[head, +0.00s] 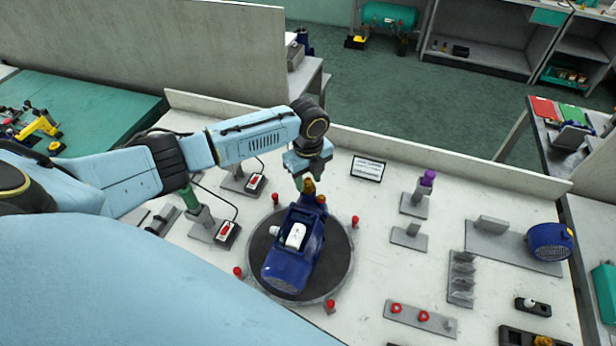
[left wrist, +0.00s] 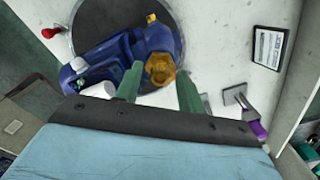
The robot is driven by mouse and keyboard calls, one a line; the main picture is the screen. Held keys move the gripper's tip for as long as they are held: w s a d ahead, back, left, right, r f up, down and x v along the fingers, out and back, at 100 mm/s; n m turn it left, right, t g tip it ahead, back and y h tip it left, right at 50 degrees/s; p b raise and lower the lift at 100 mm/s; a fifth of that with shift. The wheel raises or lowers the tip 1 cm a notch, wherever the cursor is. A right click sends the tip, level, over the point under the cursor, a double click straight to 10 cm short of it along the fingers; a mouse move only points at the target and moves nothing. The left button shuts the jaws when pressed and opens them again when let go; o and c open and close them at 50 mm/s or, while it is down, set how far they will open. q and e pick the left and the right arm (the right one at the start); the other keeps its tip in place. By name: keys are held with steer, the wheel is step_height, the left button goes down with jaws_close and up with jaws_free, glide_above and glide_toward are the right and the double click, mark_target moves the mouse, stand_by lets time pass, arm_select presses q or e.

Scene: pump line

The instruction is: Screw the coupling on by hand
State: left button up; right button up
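The dark blue pump (head: 293,252) lies on a round dark turntable (head: 338,262) in the middle of the bench. A brass coupling (head: 309,187) shows at the pump's far end; it also shows in the left wrist view (left wrist: 160,68). My left gripper (head: 304,181) is over that end, pointing down. In the left wrist view its two green fingers (left wrist: 160,88) are spread apart, with the brass part between and beyond their tips. I cannot tell whether either finger touches it. My right gripper is not in view.
Red knobs (head: 355,221) stand around the turntable. A small sign (head: 368,168) stands behind, and a purple-topped post (head: 427,179) is to the right.

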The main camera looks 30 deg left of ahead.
arm_select(q)
steer(key=shift+n, duration=0.4)
steer(key=n, duration=0.3)
steer(key=shift+n, duration=0.3)
steer(key=shift+n, duration=1.7)
steer(key=n, duration=0.3)
